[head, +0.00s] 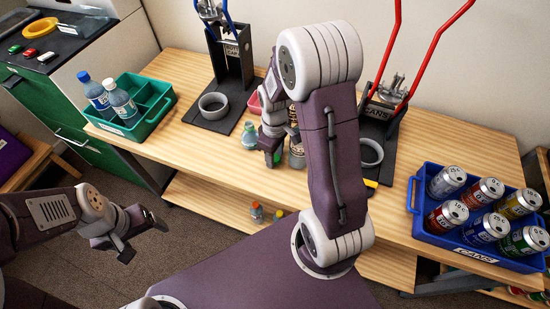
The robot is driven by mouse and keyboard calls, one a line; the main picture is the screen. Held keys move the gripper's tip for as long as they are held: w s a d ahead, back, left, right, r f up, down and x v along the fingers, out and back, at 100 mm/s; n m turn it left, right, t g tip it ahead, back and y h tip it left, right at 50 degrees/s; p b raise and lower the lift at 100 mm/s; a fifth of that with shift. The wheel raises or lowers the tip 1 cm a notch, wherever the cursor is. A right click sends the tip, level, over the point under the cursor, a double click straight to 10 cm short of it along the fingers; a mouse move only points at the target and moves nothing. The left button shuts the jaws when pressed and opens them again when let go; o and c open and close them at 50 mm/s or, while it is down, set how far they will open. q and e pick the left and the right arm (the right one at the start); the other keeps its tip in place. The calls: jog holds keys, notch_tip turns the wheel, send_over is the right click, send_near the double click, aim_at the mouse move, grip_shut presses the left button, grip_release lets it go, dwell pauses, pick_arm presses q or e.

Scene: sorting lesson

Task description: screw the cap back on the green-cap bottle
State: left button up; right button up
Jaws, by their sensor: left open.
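A small pale-green bottle (250,138) stands upright on the wooden table, just left of my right gripper (272,154). Its top is small in view, and I cannot tell whether a cap is on it. My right gripper points down at the table, partly behind my own arm. A small patch of green shows at its fingertips; I cannot tell whether it is a cap or whether the fingers are shut on it. My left gripper (146,232) is open and empty, off the table's front edge at the lower left, far from the bottle.
A green crate (158,117) with two bottles (120,102) stands at the table's left. Two black can crushers (233,70) stand at the back. A blue crate of cans (428,232) is at the right. A can (297,158) stands beside my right gripper. Small bottles (257,211) sit below.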

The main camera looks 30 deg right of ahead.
grip_shut()
jog(key=shift+r, duration=0.2)
notch_tip(320, 180, up, 4)
jog(key=shift+r+p, duration=0.1)
jog(key=shift+p, duration=0.5)
pick_arm(q)
notch_tip(320, 180, up, 2)
jog(key=shift+r+p, duration=0.15)
jog(key=shift+p, duration=0.35)
pick_arm(e)
jog(key=s+a+r, duration=0.6)
jog(key=s, duration=0.3)
jog(key=shift+s+a+r, duration=0.2)
jog(key=shift+s+a, duration=0.1)
jog(key=shift+s, duration=0.05)
